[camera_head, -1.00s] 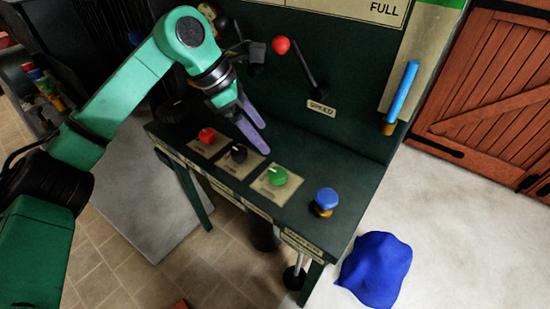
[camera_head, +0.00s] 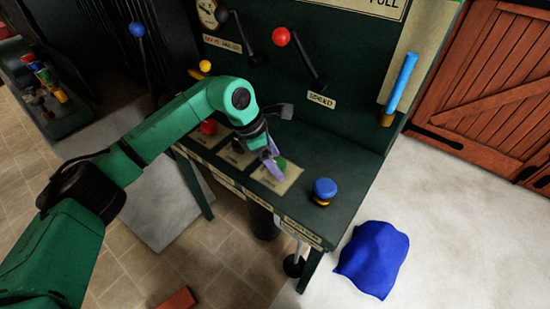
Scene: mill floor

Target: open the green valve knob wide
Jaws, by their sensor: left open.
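The green valve knob (camera_head: 282,164) sits on a tan label plate (camera_head: 270,182) on the dark green console's top. My left gripper (camera_head: 273,165) has its purple fingers pointing down at the knob. The fingers and wrist hide much of the knob, and I cannot tell whether they touch it. The jaws are open. The direction of the knob's pointer is hidden. My right gripper is not in view.
A red knob (camera_head: 208,127) and a dark knob (camera_head: 239,146) are to the left of the green one; a blue button (camera_head: 325,188) is to its right. A red-tipped SPEED lever (camera_head: 282,38) rises behind. A blue cloth-like heap (camera_head: 372,258) lies on the floor.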

